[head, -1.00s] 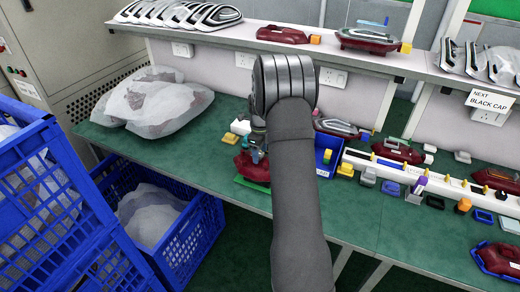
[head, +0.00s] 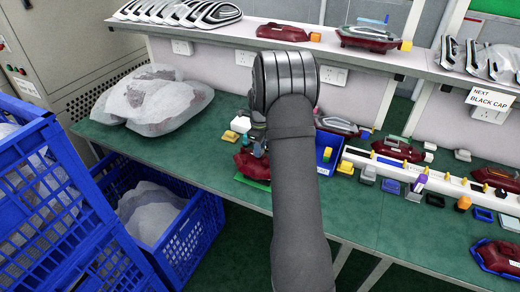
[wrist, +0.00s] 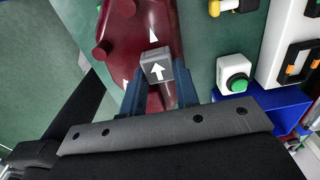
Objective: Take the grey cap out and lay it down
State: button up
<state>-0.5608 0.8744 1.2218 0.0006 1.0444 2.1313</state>
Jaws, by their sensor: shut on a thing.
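The grey cap (wrist: 157,66), a small block with a white arrow on top, is between the fingertips of my gripper (wrist: 158,82) in the wrist view. My gripper is shut on it. The dark red tail lamp (wrist: 140,25) lies below, with small white arrow marks on it. I cannot tell whether the cap is seated in the lamp or just clear of it. In the head view the lamp (head: 248,168) sits on a green mat (head: 252,183) at the bench's front, and my arm hides most of the gripper and the cap.
A white box with a green button (wrist: 236,76) stands close to the right of the gripper in the wrist view. A blue bin (head: 327,150) and a long white rack (head: 400,172) with coloured caps lie to the right. Green bench (head: 185,150) is clear to the left.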

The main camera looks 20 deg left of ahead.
jog(key=shift+r, duration=1)
jog(key=shift+r, duration=0.2)
jog(key=shift+r, duration=0.55)
